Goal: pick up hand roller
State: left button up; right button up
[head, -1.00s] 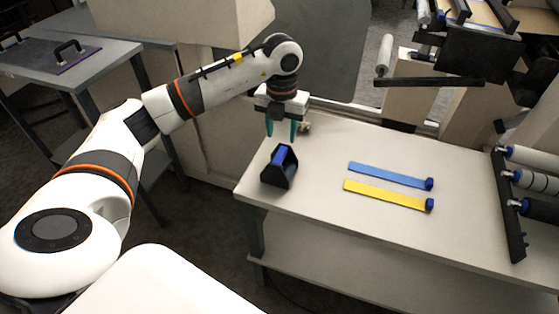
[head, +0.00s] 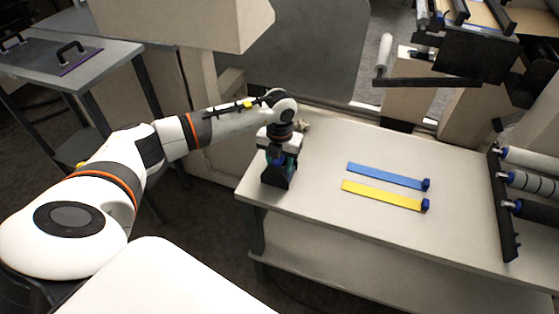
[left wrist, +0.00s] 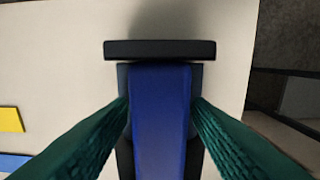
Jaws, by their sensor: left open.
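The hand roller (head: 276,180), a black frame with a blue grip, stands near the left end of the light table. My left gripper (head: 282,162) is right above it, pointing down, and partly hides it in the head view. In the left wrist view the blue grip (left wrist: 160,125) lies between my two green fingers, one on each side. The fingers are open; I cannot tell whether either touches the grip. A black end plate (left wrist: 160,50) shows beyond the fingertips. My right gripper is not in view.
A blue strip (head: 385,175) and a yellow strip (head: 380,194) lie on the table (head: 325,225) to the right of the hand roller. A rack of rollers (head: 508,205) stands at the right end.

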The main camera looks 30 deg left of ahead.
pick_arm(q)
grip_shut()
jog(key=shift+r, duration=0.1)
jog(key=shift+w+r, duration=0.1)
jog(key=shift+r, duration=0.15)
notch_tip(320, 180, up, 10)
jog(key=shift+f+b, duration=0.25)
jog(key=shift+b, duration=0.6)
jog(key=c, duration=0.6)
grip_release()
jog(key=shift+f, duration=0.1)
grip_shut()
